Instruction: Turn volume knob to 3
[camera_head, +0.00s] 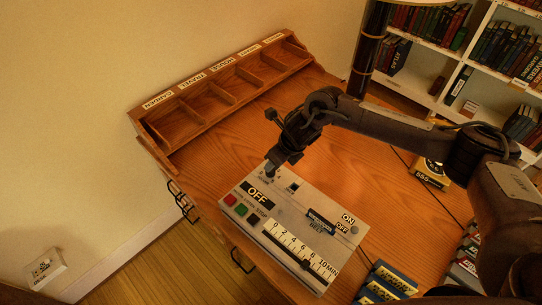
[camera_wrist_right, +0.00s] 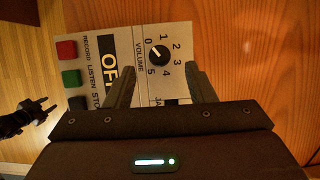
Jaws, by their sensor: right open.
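The grey control box (camera_head: 325,222) lies on the desk. Its black volume knob (camera_wrist_right: 159,54) shows in the right wrist view, ringed by the numbers 0 to 5. The knob's white mark points up and left, at 0. My right gripper (camera_wrist_right: 161,78) is open, with one finger on each side of the knob's line and the knob just beyond the fingertips, apparently untouched. In the head view the right gripper (camera_head: 271,169) hangs over the box's far left corner, and the knob is hidden there.
The box also carries red (camera_head: 230,200) and green (camera_head: 241,210) buttons and a 0–10 min slider (camera_head: 306,264). A wooden sorter (camera_head: 226,88) lines the desk's back. A yellow-black box (camera_head: 432,172) and books (camera_head: 384,286) stand to the right. Desk left of the box is clear.

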